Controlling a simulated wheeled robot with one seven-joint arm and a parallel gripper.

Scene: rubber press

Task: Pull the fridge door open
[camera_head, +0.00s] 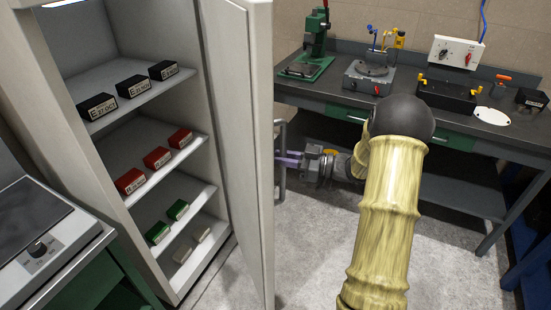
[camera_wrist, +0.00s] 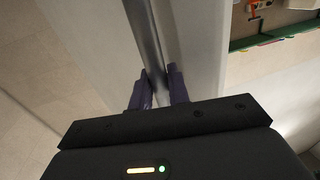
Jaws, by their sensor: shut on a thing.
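The fridge door (camera_head: 247,130) stands open, swung out toward the camera, with the fridge interior (camera_head: 150,60) in view on the left. A vertical bar handle (camera_head: 281,165) is on the door's outer face. My gripper (camera_head: 284,160) reaches it from the right at about mid-height. In the wrist view, the purple fingers of my gripper (camera_wrist: 158,88) are on either side of the metal handle (camera_wrist: 143,35), shut on it. The pale door face (camera_wrist: 90,40) lies behind the handle.
Fridge shelves (camera_head: 140,100) hold black, red, green and pale blocks. A workbench (camera_head: 400,110) with a green press (camera_head: 312,45) and other devices stands at the back right. A counter with a control knob (camera_head: 38,248) is at the left. Grey floor (camera_head: 310,240) is clear right of the door.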

